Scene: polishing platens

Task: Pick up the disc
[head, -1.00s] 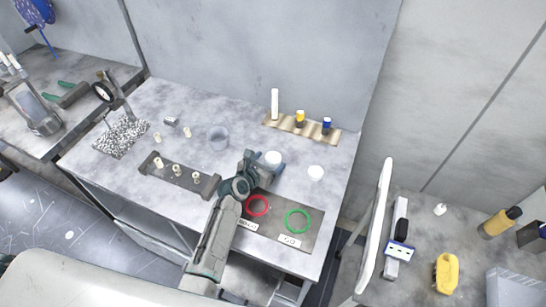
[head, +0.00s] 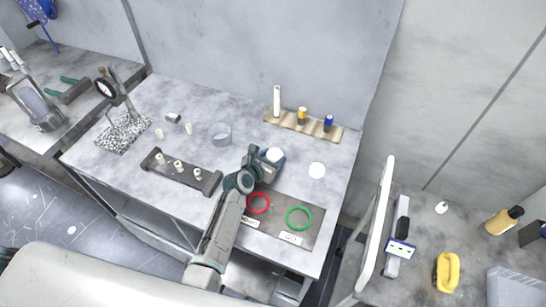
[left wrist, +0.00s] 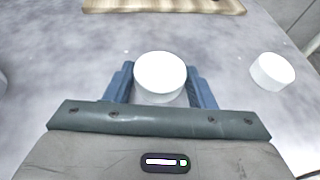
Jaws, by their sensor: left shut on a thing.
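A white round disc (head: 275,155) is between the fingers of my left gripper (head: 270,158) on the grey table, right of its middle. In the left wrist view the disc (left wrist: 160,70) shows its flat white top, with a blue finger against each side. My left gripper is shut on it. I cannot tell whether the disc touches the table. A second white disc (head: 317,170) lies apart to the right; it also shows in the left wrist view (left wrist: 272,71). My right gripper is not in view.
A dark mat (head: 275,212) with a red ring (head: 259,212) and a green ring (head: 287,220) lies at the front. A wooden rack (head: 288,126) with small bottles stands behind. A clear dish (head: 220,143) and a dark peg holder (head: 206,187) are to the left.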

